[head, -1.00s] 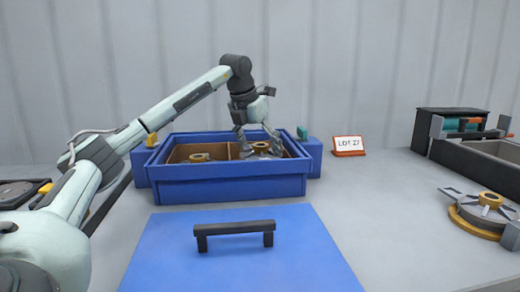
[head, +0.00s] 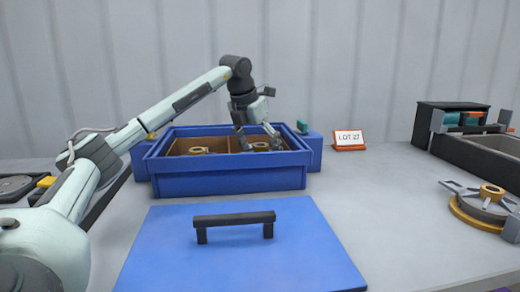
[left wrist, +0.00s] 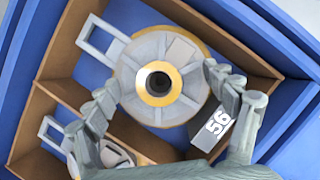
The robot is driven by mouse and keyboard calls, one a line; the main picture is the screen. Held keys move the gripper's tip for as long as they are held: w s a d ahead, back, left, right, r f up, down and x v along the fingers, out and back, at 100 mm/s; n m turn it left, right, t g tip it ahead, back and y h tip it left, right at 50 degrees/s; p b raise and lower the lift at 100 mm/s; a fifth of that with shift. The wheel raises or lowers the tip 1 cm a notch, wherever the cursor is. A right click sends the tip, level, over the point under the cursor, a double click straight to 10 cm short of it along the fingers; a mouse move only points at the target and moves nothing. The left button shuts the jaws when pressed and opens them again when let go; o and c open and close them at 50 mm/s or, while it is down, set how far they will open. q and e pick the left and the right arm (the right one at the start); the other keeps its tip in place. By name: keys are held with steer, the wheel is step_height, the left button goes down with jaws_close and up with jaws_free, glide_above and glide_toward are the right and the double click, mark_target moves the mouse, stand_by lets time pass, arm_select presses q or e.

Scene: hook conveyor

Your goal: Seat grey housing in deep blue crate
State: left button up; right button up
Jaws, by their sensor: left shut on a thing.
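My left gripper (head: 256,143) is shut on a grey housing (left wrist: 132,82) with a gold ring around its dark centre hole. The fingers lie on either side of it in the left wrist view (left wrist: 170,98). The housing is low inside the right compartment of the deep blue crate (head: 230,183), its frame-like tab toward the upper left in the wrist view. Its underside is hidden, so I cannot tell whether it touches the floor. A second housing (head: 199,150) lies in the left compartment. My right gripper is not in view.
Brown dividers (left wrist: 62,88) split the crate. A blue lid (head: 240,262) with a dark handle lies in front. A third housing (head: 490,203) lies at right, near a dark-sided bin (head: 470,153). A LOT 27 sign (head: 348,140) stands behind.

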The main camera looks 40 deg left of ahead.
arm_select(q)
steer(key=shift+f, duration=0.1)
steer(key=o, duration=1.5)
steer(key=shift+c, duration=0.2)
steer(key=v, duration=1.2)
